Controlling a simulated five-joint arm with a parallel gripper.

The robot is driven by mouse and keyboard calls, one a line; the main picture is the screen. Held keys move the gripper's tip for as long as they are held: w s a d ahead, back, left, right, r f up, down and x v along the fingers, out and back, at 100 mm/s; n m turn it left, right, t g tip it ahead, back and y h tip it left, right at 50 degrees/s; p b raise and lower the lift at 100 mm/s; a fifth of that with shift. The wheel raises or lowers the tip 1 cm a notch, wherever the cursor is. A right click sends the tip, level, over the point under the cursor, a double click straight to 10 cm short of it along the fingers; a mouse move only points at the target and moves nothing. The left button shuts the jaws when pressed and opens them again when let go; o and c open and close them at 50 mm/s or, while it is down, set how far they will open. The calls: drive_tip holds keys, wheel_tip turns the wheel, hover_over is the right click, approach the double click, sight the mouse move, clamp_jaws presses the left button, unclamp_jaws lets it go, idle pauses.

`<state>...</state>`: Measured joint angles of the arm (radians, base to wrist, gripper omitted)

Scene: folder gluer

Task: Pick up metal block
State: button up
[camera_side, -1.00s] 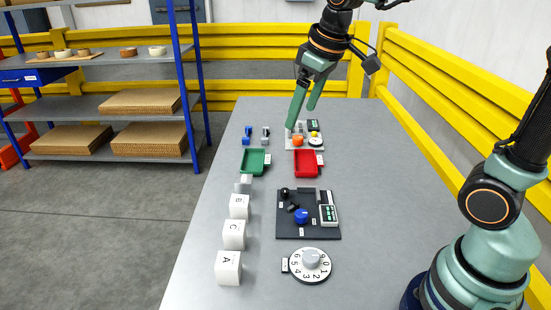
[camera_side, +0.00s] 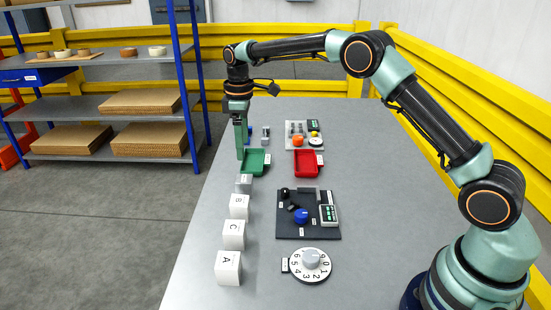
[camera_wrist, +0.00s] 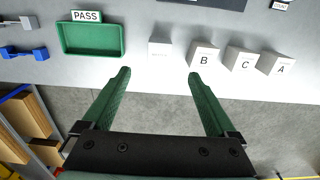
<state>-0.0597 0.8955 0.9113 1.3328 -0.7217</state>
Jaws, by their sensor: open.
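The metal block is a small plain grey block (camera_side: 243,184) on the left edge of the table, between the green tray and the block marked B. In the wrist view this block (camera_wrist: 165,52) shows pale grey, just beyond the gap between my fingertips. My gripper (camera_side: 241,156) points down over the left table edge beside the green tray, behind the metal block in the side view. In the wrist view my gripper (camera_wrist: 158,75) is open, with two green fingers apart and nothing between them. The exact height above the table is hard to tell.
White blocks B (camera_side: 239,206), C (camera_side: 233,234) and A (camera_side: 228,267) stand in a row. A green PASS tray (camera_wrist: 92,50) and a red tray (camera_side: 306,172) lie nearby. A dark panel (camera_side: 290,230) and a dial (camera_side: 310,278) lie to the right.

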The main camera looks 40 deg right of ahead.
sight(244, 178)
drive_tip(key=f, duration=1.2)
drive_tip(key=shift+w+a+f, duration=0.1)
drive_tip(key=shift+w+f, duration=0.05)
drive_tip(key=shift+w, duration=0.05)
clamp_jaws()
